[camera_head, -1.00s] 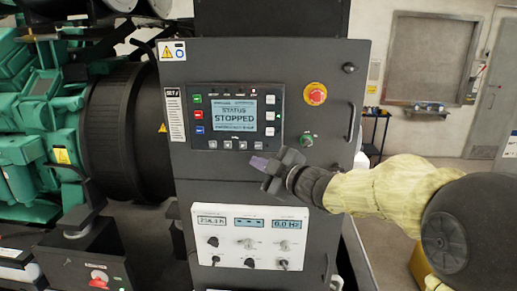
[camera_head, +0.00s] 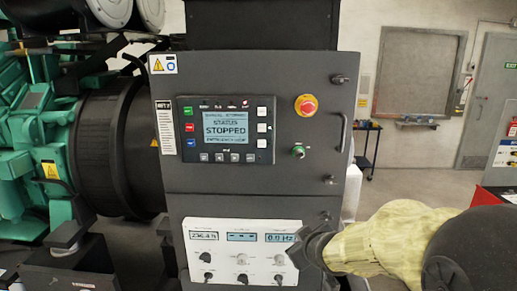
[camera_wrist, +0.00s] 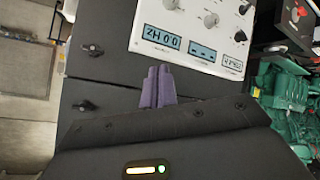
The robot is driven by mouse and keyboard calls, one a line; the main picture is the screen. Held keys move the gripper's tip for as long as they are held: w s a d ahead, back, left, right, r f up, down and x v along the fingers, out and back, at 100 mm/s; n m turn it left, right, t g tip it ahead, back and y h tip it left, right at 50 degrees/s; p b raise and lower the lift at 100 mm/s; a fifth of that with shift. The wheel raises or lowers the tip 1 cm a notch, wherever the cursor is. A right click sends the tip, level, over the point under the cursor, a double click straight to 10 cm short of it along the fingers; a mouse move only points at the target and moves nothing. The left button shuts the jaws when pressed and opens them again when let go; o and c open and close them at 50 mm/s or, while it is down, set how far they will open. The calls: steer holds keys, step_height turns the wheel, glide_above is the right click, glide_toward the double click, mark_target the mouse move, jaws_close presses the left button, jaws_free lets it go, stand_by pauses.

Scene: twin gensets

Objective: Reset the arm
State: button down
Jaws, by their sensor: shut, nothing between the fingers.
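My gripper (camera_wrist: 155,86) is shut and empty. Its two purple fingers lie together in the wrist view, pointing at the dark cabinet front beside the white meter panel. In the head view my gripper (camera_head: 310,254) is a dark shape at the right edge of the meter panel (camera_head: 222,279), and its fingers are hard to make out. I cannot tell whether it touches the panel. My arm in its pale yellow sleeve reaches in from the right. The genset control cabinet (camera_head: 250,204) stands upright, and its screen (camera_head: 226,129) reads STOPPED.
A red emergency stop button (camera_head: 305,105) and a green key switch (camera_head: 299,152) sit on the cabinet door above my gripper. A door handle (camera_head: 344,133) sticks out at its right. The green engine (camera_head: 30,150) stands at the left. Open floor (camera_head: 420,188) lies behind my arm.

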steer(key=s+d+f+m+g+h, duration=0.1)
steer(key=s+d+f+m+g, duration=0.1)
steer(key=s+f, duration=0.4)
steer(key=s+d+f+m+g+h+b, duration=0.1)
steer(key=s+f+m+g, duration=0.4)
steer(key=s, duration=0.8)
step_height(320, 180, down, 2)
steer(key=shift+d+m+g, duration=0.3)
steer(key=shift+d+g, duration=0.2)
steer(key=shift+d, duration=0.35)
